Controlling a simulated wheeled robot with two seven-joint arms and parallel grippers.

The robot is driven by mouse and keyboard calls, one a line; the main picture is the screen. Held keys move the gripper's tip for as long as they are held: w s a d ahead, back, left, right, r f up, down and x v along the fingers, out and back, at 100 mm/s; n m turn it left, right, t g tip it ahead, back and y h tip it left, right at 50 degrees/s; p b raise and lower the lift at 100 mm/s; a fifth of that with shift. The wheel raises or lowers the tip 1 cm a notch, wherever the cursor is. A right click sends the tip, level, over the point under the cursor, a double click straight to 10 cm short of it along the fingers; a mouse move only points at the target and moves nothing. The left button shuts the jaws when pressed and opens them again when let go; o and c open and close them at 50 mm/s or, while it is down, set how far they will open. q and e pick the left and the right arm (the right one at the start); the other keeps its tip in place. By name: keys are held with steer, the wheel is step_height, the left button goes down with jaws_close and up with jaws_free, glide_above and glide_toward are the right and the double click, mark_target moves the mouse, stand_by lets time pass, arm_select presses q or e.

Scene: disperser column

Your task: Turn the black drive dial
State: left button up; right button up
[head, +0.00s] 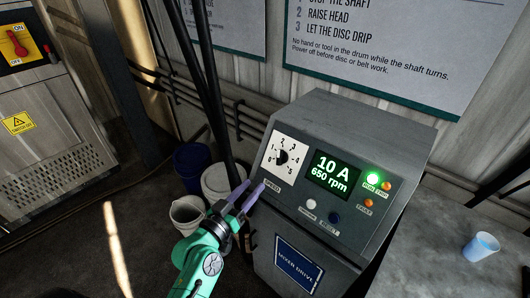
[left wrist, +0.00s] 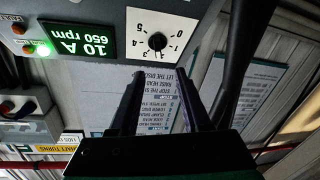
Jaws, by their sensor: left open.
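The black drive dial (head: 282,157) is a small round knob on a white scale plate marked 0 to 5, on the sloping front of the grey drive cabinet (head: 360,120). It also shows upside down in the left wrist view (left wrist: 157,41). My left gripper (head: 255,187) has purple fingers and is open, below and left of the dial, with its fingertips apart from the knob. In the left wrist view the open jaws (left wrist: 159,74) point towards the dial, with nothing between them. My right gripper is not in view.
A lit display (head: 333,174) reads 10 A and 650 rpm, beside a glowing green lamp (head: 373,178) and orange lamps. Two push buttons sit below. Buckets (head: 190,212) stand left of the cabinet. A blue cup (head: 482,247) stands on the grey surface at right.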

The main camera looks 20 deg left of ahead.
mark_target(278, 158)
arm_select(q)
steer(key=p+x, duration=0.1)
steer(key=x, duration=0.2)
steer(key=p+x, duration=0.1)
steer(key=x, duration=0.2)
steer(key=p+x, duration=0.1)
steer(key=x, duration=0.2)
steer(key=shift+w+d+r, duration=0.2)
steer(key=shift+d+r, duration=0.05)
steer(key=shift+r, duration=0.15)
steer(key=x, duration=0.3)
steer(key=shift+w+f+p, duration=0.25)
steer(key=shift+p, duration=0.1)
steer(key=shift+s, duration=0.1)
steer(key=shift+c, duration=0.3)
jaws_close()
steer(key=shift+d+r+n+y+p, duration=0.1)
steer(key=shift+r+n+y+p, duration=0.4)
steer(key=shift+p, duration=0.55)
steer(key=shift+f+n, duration=0.25)
steer(key=shift+n, duration=0.15)
steer(key=shift+f, duration=0.25)
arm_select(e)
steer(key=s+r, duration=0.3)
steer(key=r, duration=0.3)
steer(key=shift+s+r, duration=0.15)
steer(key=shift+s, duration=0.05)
